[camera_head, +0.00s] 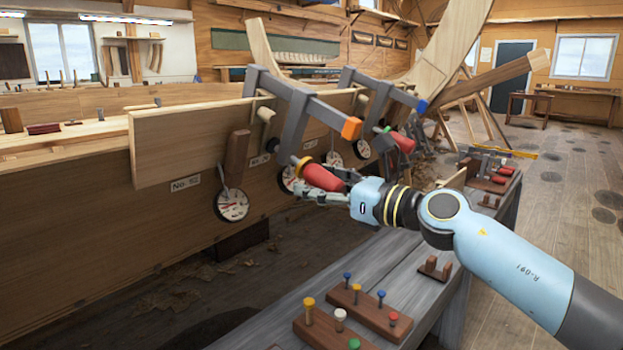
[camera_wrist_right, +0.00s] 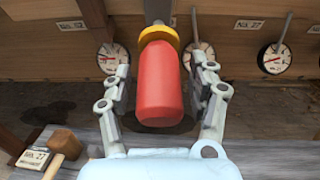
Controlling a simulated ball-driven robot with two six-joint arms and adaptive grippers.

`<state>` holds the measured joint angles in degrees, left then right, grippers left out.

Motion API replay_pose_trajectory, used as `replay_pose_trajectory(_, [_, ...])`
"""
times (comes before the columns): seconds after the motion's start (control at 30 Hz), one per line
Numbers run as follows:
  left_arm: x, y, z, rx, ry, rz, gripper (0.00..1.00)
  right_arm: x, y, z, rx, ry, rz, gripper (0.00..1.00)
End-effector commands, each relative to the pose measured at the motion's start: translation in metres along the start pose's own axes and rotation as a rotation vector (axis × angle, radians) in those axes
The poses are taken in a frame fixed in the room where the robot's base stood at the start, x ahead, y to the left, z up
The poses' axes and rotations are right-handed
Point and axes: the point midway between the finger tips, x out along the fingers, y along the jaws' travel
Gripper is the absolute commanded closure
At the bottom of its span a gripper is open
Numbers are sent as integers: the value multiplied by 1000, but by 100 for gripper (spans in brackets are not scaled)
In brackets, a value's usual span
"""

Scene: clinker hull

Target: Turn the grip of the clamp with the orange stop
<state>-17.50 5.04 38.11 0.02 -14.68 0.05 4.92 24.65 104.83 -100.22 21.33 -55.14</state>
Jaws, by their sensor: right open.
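The clamp with the orange stop (camera_head: 351,128) is a grey bar clamp hooked over the plank's top edge (camera_head: 190,125). Its red grip (camera_head: 322,178) hangs at the near end of the screw, behind a yellow collar (camera_head: 302,164). In the right wrist view the red grip (camera_wrist_right: 160,90) stands between the two fingers, with the yellow collar (camera_wrist_right: 158,35) at its far end. My right gripper (camera_wrist_right: 165,72) is open around the grip, with a gap visible on each side. In the head view my right gripper (camera_head: 328,190) partly hides the grip. My left gripper is not in view.
A second clamp with a blue stop (camera_head: 421,105) and a red grip (camera_head: 402,142) is close by on the right. Round dials (camera_head: 231,204) hang along the hull. Below stands a grey bench (camera_head: 262,328) with blocks of coloured pegs (camera_head: 368,311); a mallet (camera_wrist_right: 62,143) lies at lower left.

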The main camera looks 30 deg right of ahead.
Motion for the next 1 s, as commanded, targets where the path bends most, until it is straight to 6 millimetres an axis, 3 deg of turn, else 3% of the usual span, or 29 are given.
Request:
replay_pose_trajectory(0.17, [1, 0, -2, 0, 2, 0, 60, 17, 0, -1, 0, 0, 0, 41])
replay_pose_trajectory(0.47, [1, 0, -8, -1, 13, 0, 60, 20, 0, -1, -1, 1, 1, 41])
replay_pose_trajectory(0.93, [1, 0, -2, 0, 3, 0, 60, 20, 0, -1, -1, 1, 1, 100])
replay_pose_trajectory(1.0, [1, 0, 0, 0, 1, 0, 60, 19, 0, -1, -1, 2, 1, 100])
